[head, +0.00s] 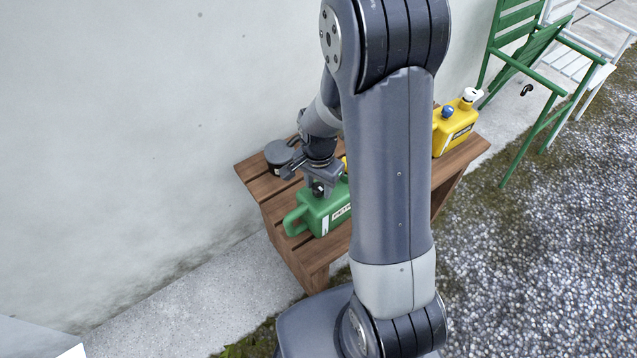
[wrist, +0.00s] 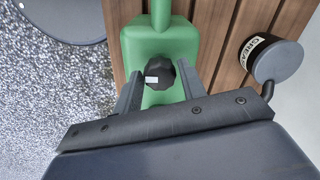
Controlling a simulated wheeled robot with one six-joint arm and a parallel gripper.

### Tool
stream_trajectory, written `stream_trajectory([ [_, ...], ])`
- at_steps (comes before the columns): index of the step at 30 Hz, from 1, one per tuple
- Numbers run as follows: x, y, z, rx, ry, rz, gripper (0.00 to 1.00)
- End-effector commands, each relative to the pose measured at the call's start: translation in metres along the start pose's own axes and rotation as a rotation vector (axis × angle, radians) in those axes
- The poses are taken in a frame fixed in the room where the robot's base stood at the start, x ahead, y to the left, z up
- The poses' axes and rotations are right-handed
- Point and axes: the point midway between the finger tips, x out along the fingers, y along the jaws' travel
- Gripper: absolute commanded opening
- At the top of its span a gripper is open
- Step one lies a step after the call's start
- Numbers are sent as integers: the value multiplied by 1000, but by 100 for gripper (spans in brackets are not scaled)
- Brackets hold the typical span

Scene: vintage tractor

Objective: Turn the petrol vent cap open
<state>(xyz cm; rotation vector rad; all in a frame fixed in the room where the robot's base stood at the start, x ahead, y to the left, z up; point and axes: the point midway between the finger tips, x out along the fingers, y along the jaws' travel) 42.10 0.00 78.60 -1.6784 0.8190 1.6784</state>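The green petrol can (head: 322,214) stands on the wooden table, with part of its label showing; my arm hides its right side. In the wrist view the green can (wrist: 139,45) lies below my gripper. The black vent cap (wrist: 163,79), a lobed knob with a white mark, sits on top of the can. The dark cap (head: 318,188) also shows small under my gripper in the head view. My gripper (wrist: 163,73) is open, with one finger on each side of the cap. In the wrist view there is a visible gap between each finger and the cap.
A dark-lidded grease tin (wrist: 272,62) stands close beside the can at the back of the slatted table (head: 262,186). A yellow can (head: 453,133) with blue and white caps stands at the table's far end. The wall is behind; green and white chairs stand beyond.

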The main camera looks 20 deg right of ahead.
Motion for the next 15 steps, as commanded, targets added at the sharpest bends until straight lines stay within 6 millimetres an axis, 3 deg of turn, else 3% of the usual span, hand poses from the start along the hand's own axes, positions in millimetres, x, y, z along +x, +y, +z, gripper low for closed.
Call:
stream_trajectory([
  [11, 0, 0, 0, 0, 0, 0, 8],
  [15, 0, 0, 0, -4, 0, 0, 7],
])
